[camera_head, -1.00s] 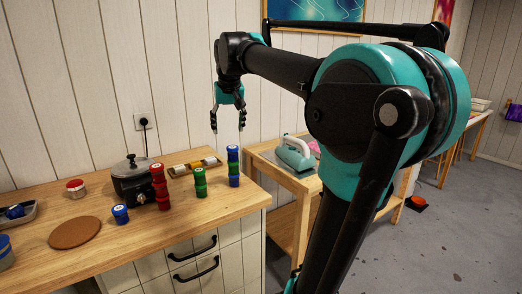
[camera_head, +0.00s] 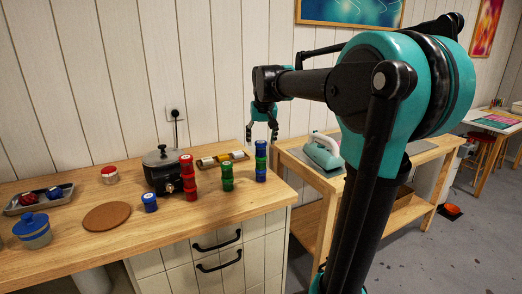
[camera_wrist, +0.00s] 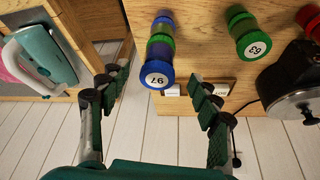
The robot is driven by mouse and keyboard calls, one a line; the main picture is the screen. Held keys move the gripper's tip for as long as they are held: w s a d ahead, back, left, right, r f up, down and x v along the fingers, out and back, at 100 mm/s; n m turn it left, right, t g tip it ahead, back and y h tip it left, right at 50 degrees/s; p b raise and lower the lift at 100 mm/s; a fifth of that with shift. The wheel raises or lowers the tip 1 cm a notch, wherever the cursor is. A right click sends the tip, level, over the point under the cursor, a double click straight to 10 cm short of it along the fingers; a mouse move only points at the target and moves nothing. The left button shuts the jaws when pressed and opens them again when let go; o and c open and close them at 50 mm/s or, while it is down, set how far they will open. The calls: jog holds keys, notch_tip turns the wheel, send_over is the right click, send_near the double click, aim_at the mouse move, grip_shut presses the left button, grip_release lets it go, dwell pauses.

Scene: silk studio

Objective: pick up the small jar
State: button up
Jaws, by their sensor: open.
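Small lidded jars stand on the wooden counter, and I cannot tell which one is meant. A blue-and-green stack (camera_head: 261,162) is at the counter's right end. Its top blue lid, marked 97 (camera_wrist: 157,75), appears between my fingers in the wrist view. My gripper (camera_head: 262,138) is open and empty, fingers pointing down, just above or behind this stack; the exact gap is unclear. A green stack (camera_head: 227,178), marked 63 on top (camera_wrist: 258,48), and a red stack (camera_head: 188,178) stand to its left. A single blue jar (camera_head: 150,202) and a red-lidded jar (camera_head: 109,175) stand apart.
A small box of rolls (camera_head: 222,159) lies behind. A teal iron (camera_head: 323,154) is on the right-hand table.

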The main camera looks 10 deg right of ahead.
aim_at(261, 143)
jog(key=shift+w+x, duration=0.2)
jog(key=shift+x, duration=2.45)
jog(key=shift+r, duration=0.15)
jog(key=c, duration=1.3)
